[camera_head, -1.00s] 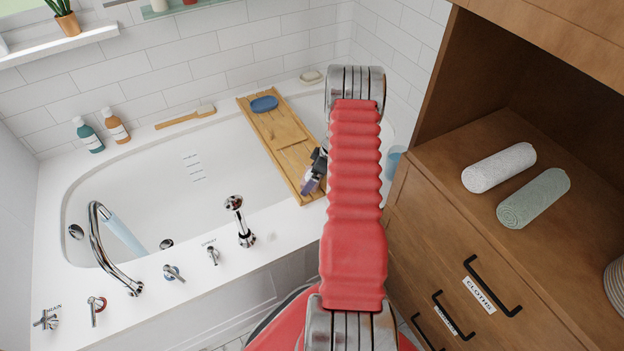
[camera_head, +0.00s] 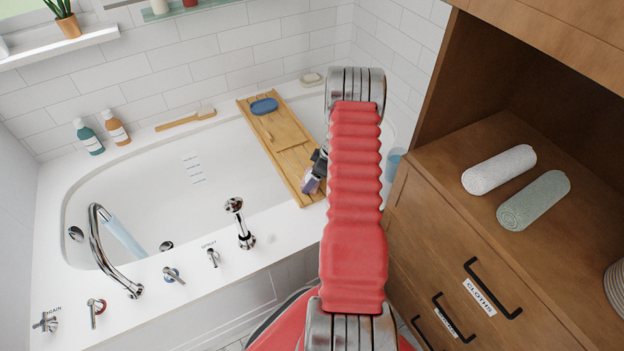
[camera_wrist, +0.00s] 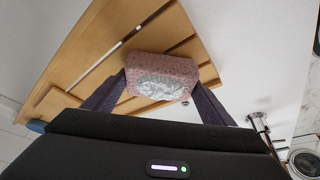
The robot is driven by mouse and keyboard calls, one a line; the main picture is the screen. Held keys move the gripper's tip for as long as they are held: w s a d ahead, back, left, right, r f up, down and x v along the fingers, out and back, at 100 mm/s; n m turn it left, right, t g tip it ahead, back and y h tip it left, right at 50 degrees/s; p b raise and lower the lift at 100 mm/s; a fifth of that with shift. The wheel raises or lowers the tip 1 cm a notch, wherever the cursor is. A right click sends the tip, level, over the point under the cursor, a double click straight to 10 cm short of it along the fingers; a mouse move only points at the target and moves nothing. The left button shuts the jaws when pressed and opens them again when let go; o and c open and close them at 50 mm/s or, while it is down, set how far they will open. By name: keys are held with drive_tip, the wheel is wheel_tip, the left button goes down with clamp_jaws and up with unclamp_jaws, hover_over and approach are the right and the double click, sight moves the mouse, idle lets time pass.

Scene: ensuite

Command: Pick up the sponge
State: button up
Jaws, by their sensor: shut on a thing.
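The sponge (camera_wrist: 162,68) is a pink speckled block with a pale, crinkled grey-white face in the wrist view. My gripper (camera_wrist: 160,84) is shut on it, with one dark purple finger on each side. Behind the sponge is the wooden bath tray (camera_wrist: 75,65); I cannot tell whether the sponge touches it. In the head view my gripper (camera_head: 311,181) shows at the near right end of the bath tray (camera_head: 278,132), partly hidden behind my red arm.
A blue dish (camera_head: 264,106) lies on the tray's far end. The white bathtub (camera_head: 150,195) has a tall chrome tap (camera_head: 100,235) and a hand shower (camera_head: 236,215) along its near rim. A wooden cabinet (camera_head: 440,230) with rolled towels stands close on the right.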

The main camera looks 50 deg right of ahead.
wheel_tip(320, 180, up, 10)
drive_tip(key=shift+f, duration=0.15)
idle(0.3)
idle(0.4)
drive_tip(key=o, duration=0.6)
drive_tip(key=c, duration=0.4)
drive_tip(key=w+a+r+m, duration=0.2)
drive_tip(key=a+r, duration=0.4)
drive_tip(key=a, duration=0.8)
drive_tip(key=w+a+r+m+h, duration=0.1)
drive_tip(key=a+r, duration=0.6)
drive_tip(key=a, duration=0.7)
drive_tip(key=w+a+r+m+h, duration=0.1)
drive_tip(key=a+r, duration=0.6)
drive_tip(key=a, duration=0.7)
drive_tip(key=shift+w+a+m+t, duration=0.15)
drive_tip(key=shift+w+m, duration=0.25)
drive_tip(key=shift+w, duration=0.2)
drive_tip(key=shift+w+a+m+t, duration=0.1)
drive_tip(key=shift+w+m+t, duration=0.05)
drive_tip(key=shift+w+m, duration=0.35)
drive_tip(key=shift+w+d, duration=0.1)
